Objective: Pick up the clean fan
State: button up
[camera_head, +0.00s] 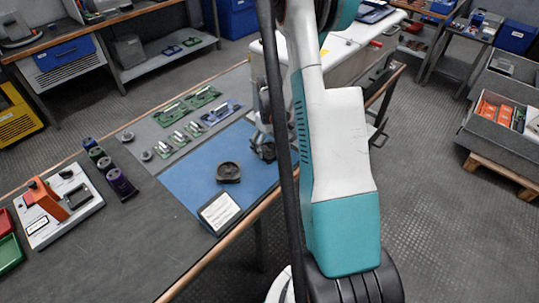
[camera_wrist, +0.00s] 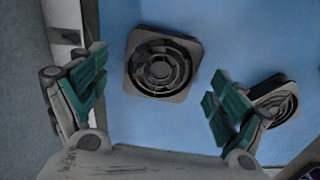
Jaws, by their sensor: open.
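My gripper (camera_wrist: 156,98) is open and empty, its two green-padded fingers spread apart above a blue mat (camera_head: 190,182). In the wrist view a square fan (camera_wrist: 163,64) with a brownish-grey frame and ringed grille lies ahead of the gap between the fingers. A second fan (camera_wrist: 283,102) lies at the right, partly hidden behind the right finger. In the head view a dark fan (camera_head: 228,172) lies on the mat, and my gripper (camera_head: 264,140) is low at the mat's right side. I cannot tell for sure which fan is clean.
Green circuit boards (camera_head: 203,97) lie behind the mat. Dark cylindrical parts (camera_head: 120,182) and an orange fixture (camera_head: 48,199) are at the left. The bench's wooden edge (camera_head: 225,243) runs along the front.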

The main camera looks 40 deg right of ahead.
jog(key=shift+f, duration=0.65)
jog(key=shift+c, duration=0.2)
jog(key=c, duration=1.1)
jog(key=shift+r, duration=0.15)
jog(key=shift+c, duration=0.2)
